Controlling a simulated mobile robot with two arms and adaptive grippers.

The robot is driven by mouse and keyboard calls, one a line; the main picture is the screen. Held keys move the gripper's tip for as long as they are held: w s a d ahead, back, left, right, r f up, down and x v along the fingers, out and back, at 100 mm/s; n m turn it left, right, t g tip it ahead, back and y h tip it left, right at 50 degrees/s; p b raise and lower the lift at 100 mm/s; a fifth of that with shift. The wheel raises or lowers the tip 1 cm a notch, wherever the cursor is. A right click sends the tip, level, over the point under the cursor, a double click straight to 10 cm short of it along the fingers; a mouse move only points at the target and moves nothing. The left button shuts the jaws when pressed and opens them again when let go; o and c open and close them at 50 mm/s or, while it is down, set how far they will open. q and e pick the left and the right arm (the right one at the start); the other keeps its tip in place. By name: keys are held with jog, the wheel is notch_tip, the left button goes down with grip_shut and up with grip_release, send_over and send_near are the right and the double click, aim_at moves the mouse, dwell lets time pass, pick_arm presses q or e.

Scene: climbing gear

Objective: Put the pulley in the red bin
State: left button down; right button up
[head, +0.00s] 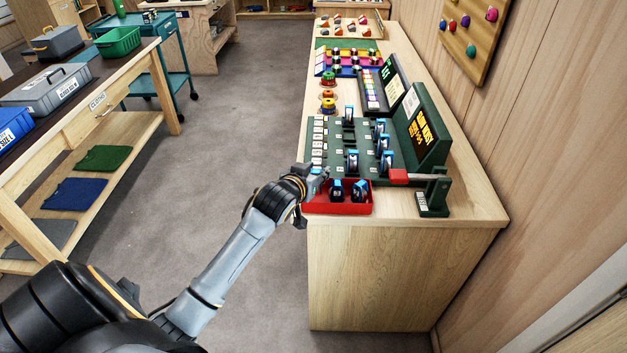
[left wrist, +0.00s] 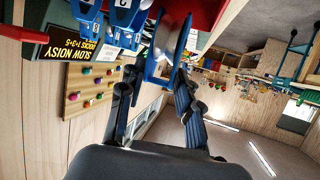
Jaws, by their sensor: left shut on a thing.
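My left gripper (head: 314,180) is at the back left corner of the red bin (head: 343,209). In the left wrist view its fingers (left wrist: 155,76) are shut on a blue and grey pulley (left wrist: 167,42), close to the red bin's wall (left wrist: 203,12). In the head view the held pulley is small and mostly hidden by the gripper. Two blue and black pulleys (head: 337,190) (head: 360,190) are in the red bin. I cannot tell whether the held pulley touches the bin. My right gripper is out of view.
Behind the bin is a dark green board (head: 337,130) with several blue pulleys on it and a display (head: 425,135). A red-handled lever (head: 432,190) stands right of the bin. Left of the bench is open grey floor (head: 235,110). A wooden table (head: 100,100) holds cases.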

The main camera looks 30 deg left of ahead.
pick_arm(q)
jog(key=shift+w+a+f, duration=0.25)
jog(key=shift+a+f, duration=0.2)
jog(key=shift+f, duration=0.15)
jog(key=shift+f+p, duration=0.35)
jog(key=shift+f, duration=1.25)
jog(key=shift+f, duration=0.1)
jog(key=c, duration=0.9)
grip_release()
jog(key=v, duration=1.2)
jog(key=shift+b, duration=0.35)
jog(key=shift+a, duration=0.1)
